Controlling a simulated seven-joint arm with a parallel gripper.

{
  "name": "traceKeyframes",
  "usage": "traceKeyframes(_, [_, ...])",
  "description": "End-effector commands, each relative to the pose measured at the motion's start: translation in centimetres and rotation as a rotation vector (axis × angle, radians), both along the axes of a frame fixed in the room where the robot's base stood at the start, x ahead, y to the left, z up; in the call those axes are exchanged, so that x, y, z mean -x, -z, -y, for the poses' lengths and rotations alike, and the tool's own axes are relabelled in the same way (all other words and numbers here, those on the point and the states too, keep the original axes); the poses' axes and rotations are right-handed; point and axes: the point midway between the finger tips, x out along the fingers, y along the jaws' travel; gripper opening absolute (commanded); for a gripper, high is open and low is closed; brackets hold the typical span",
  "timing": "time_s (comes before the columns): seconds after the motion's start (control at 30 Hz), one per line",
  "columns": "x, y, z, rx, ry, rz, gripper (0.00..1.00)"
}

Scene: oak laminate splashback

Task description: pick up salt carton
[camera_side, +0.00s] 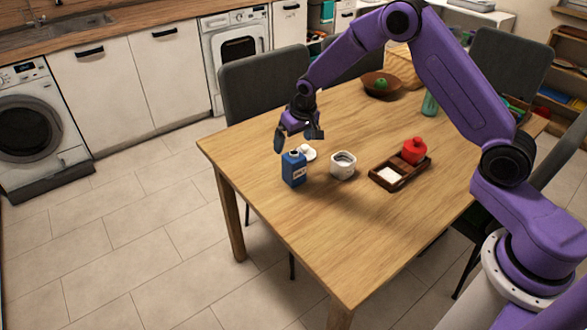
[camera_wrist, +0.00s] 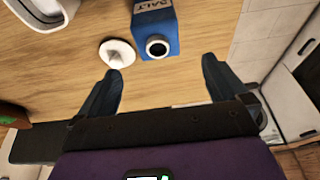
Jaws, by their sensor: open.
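The salt carton (camera_side: 294,171) is a blue box with a white label, upright on the wooden table near its left corner. In the wrist view the salt carton (camera_wrist: 156,26) is at the top, its dark round spout with a white ring facing the camera and part of the label "ALT" readable. My gripper (camera_side: 296,142) is open and empty, just above and behind the carton in the side view. In the wrist view my gripper (camera_wrist: 162,80) has its two fingers spread, with the carton beyond the tips, not between them.
A white lid-like object (camera_wrist: 117,53) lies close beside the carton. A white pot (camera_side: 343,166) stands right of it. A brown tray (camera_side: 383,183) holds a red jar (camera_side: 414,151) and something white. A brown bowl (camera_side: 372,88) sits farther back. The table's front is clear.

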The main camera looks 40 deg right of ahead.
Motion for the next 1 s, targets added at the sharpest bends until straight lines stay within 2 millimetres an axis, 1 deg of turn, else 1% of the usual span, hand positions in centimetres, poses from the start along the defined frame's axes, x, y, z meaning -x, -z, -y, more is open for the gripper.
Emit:
traceKeyframes(0.03, [0.0, 0.0, 0.0, 0.000, 0.000, 0.000, 0.94])
traceKeyframes(0.07, [0.0, 0.0, 0.0, 0.000, 0.000, 0.000, 0.89])
traceKeyframes(0.33, [0.0, 0.0, 0.0, -0.001, 0.001, 0.001, 0.89])
traceKeyframes(0.47, [-0.2, -0.1, -0.2, -0.029, 0.024, 0.036, 0.89])
traceKeyframes(0.73, [-1.0, -0.6, -1.5, -0.226, 0.178, 0.264, 0.89])
traceKeyframes(1.0, [-0.4, -1.1, -2.3, -0.397, 0.301, 0.466, 0.89])
